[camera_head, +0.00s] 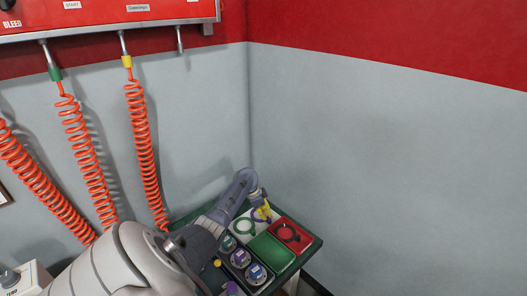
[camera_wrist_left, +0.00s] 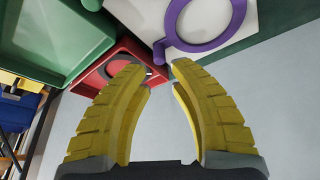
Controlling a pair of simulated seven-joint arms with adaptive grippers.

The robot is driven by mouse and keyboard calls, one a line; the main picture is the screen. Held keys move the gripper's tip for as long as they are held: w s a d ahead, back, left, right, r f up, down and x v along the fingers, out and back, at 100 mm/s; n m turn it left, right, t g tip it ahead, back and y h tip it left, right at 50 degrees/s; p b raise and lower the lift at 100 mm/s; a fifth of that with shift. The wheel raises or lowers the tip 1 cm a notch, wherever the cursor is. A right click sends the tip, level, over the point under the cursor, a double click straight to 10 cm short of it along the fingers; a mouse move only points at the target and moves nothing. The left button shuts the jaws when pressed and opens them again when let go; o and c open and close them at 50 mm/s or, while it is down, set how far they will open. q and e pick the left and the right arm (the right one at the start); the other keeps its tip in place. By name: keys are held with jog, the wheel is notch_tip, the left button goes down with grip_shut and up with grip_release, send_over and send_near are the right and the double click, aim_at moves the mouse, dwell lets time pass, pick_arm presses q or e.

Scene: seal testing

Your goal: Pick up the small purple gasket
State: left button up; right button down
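The purple gasket is a thin ring with a short tab (camera_wrist_left: 197,48). In the left wrist view it lies on a white surface at the top right, with its tab pointing down toward my fingertips. In the head view it is mostly hidden behind my left gripper (camera_head: 263,212), over the far part of the tray. The left gripper's yellow fingers (camera_wrist_left: 160,72) are apart with nothing between them. The fingertips are close to the tab; I cannot tell whether they touch. My right gripper is not in view.
A red compartment (camera_head: 303,243) holds a dark ring (camera_head: 288,233). A green compartment (camera_head: 270,252) looks empty. Several round canisters (camera_head: 240,259) stand at the near side. Orange coiled hoses (camera_head: 143,140) hang at left.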

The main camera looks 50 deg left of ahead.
aim_at(269, 219)
pick_arm(q)
jog(key=shift+x, duration=2.65)
jog(key=shift+s, duration=0.1)
grip_shut()
